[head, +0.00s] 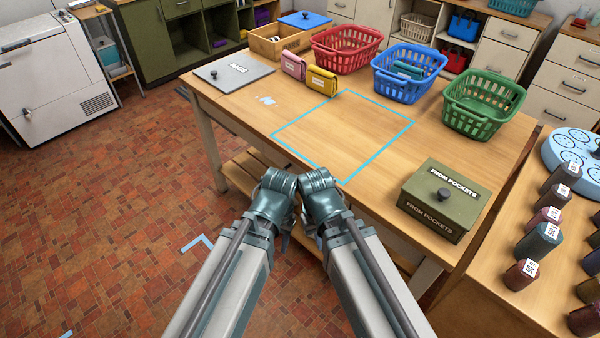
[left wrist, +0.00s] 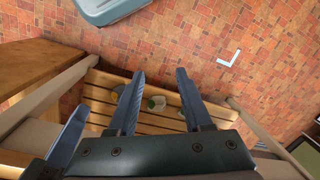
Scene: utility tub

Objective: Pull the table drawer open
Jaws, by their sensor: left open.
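The wooden table (head: 240,105) stands in front of me in the head view. Its drawer and any handle cannot be made out; my arms cover part of the front edge. My left gripper (head: 284,240) is low at the front edge, close beside my right arm, its fingers mostly hidden there. In the left wrist view the left gripper (left wrist: 159,75) is open and empty, fingers apart over a slatted shelf (left wrist: 105,92). My right gripper's wrist is at the front edge too; its fingers are hidden in the head view. Another blue finger at the left of the wrist view may be its own.
On the table are red (head: 345,48), blue (head: 408,70) and green (head: 483,103) baskets, a green box (head: 444,200), two pouches and a grey board (head: 233,72). A counter with bottles (head: 537,245) is at right. Open tiled floor (head: 110,220) lies left.

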